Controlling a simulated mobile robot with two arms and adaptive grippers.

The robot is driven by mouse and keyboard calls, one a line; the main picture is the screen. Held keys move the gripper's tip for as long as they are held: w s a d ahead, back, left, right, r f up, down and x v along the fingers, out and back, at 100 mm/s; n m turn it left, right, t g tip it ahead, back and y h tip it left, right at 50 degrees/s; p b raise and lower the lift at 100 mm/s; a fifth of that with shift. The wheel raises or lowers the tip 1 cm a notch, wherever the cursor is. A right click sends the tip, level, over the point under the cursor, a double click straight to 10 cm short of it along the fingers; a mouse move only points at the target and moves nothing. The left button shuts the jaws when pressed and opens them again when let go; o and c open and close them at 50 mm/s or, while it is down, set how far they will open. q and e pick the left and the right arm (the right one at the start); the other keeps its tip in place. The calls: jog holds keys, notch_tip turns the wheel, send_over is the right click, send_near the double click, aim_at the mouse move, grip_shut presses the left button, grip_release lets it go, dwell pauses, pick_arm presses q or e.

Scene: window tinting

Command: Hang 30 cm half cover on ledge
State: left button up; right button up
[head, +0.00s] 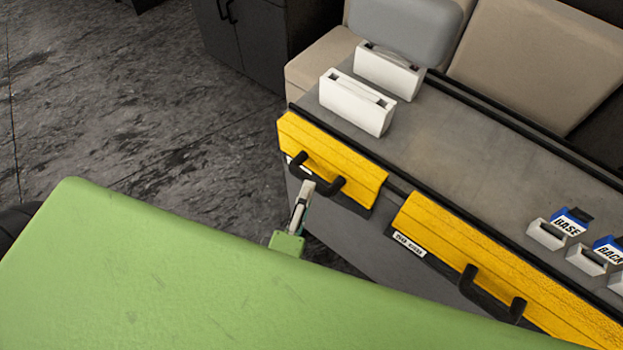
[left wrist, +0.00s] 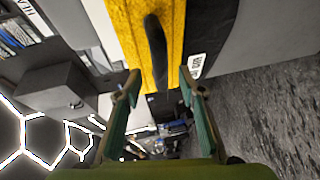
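The shorter yellow cover (head: 335,160) lies along the ledge's front edge at the left end of the ledge, its front face hanging down. It has a black handle (head: 318,178) and a small white label, too small to read. My left gripper (head: 306,190) is just below and in front of this handle. In the left wrist view the two fingers (left wrist: 160,92) are spread apart, with the black handle (left wrist: 156,50) ahead between them; I see no grip on it. The yellow cover (left wrist: 125,40) fills the top there. My right gripper is in neither view.
A longer yellow cover (head: 500,262) with a black handle sits to the right along the same grey ledge (head: 450,140). Two white holders (head: 357,102) stand at the ledge's left end. Blue-and-white boxes (head: 560,228) stand at the right. Seats (head: 535,55) are behind.

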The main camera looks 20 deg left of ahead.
aim_at(312, 180)
pick_arm(q)
jog(key=w, duration=0.4)
jog(key=shift+w+a+f+p, duration=0.1)
jog(key=shift+a+f+p, duration=0.05)
jog(key=shift+f+p, duration=0.15)
jog(key=shift+w+f, duration=0.2)
jog(key=shift+w, duration=0.4)
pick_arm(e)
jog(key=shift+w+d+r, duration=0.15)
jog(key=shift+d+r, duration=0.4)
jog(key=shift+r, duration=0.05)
pick_arm(q)
grip_shut()
jog(key=shift+r, duration=0.15)
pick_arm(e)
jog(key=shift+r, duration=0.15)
